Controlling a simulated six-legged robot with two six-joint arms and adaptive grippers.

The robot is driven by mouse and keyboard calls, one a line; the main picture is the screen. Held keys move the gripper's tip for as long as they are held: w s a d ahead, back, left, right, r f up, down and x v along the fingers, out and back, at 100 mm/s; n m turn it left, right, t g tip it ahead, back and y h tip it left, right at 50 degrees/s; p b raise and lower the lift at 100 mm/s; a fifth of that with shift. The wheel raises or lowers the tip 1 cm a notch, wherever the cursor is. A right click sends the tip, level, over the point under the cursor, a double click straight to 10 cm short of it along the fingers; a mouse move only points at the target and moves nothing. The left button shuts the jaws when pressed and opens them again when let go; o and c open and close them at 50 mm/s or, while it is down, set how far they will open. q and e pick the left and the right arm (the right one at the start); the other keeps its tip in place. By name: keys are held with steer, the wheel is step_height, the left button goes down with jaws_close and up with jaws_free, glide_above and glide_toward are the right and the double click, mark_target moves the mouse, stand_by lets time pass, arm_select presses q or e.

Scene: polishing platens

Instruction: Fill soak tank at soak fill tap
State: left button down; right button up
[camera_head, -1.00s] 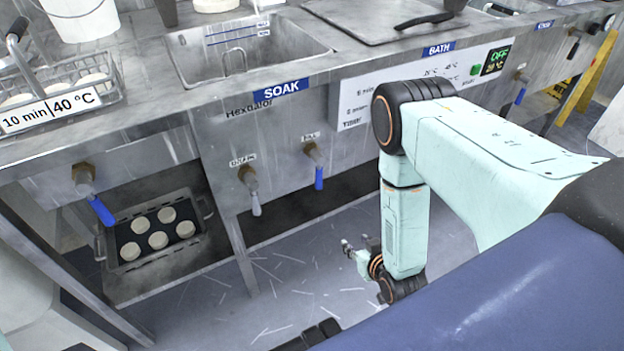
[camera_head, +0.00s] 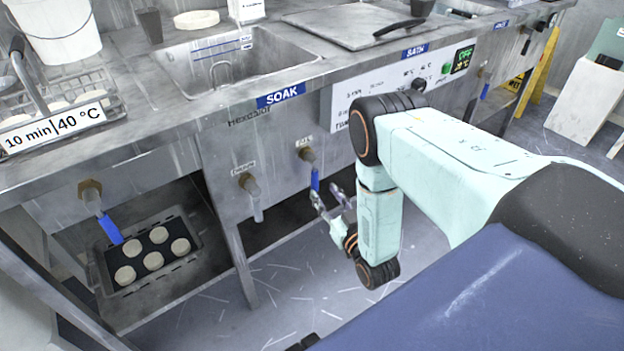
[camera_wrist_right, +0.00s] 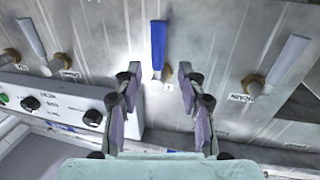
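The soak tank (camera_head: 180,80) is a steel basin behind the blue SOAK label (camera_head: 281,95), with blue level lines on its back wall. No water shows clearly in it. Below the label, the soak fill tap (camera_head: 307,154) has a blue lever hanging down. In the right wrist view its blue lever (camera_wrist_right: 158,45) points up the picture. A grey-levered drain tap (camera_head: 247,183) is to its left. My right gripper (camera_head: 333,205) is open and empty, close to the blue lever. In the right wrist view the fingertips (camera_wrist_right: 160,80) are either side of the lever's line. My left gripper is not in view.
A basket (camera_head: 110,108) of pale discs with a 10 min/40 °C sign stands on the bench at left. Another blue-levered tap (camera_head: 92,197) is above a tray (camera_head: 125,292) of discs on the lower shelf. The BATH control panel (camera_head: 345,100) is right of the fill tap.

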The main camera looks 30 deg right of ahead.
mark_target(316, 181)
steer(key=w, duration=0.2)
steer(key=w+b, duration=0.1)
steer(key=w, duration=0.1)
steer(key=w+d+b, duration=0.1)
steer(key=w, duration=0.1)
steer(key=shift+f, duration=0.15)
steer(key=shift+w+d, duration=0.1)
steer(key=shift+w, duration=0.7)
steer(key=shift+c, duration=0.3)
jaws_close()
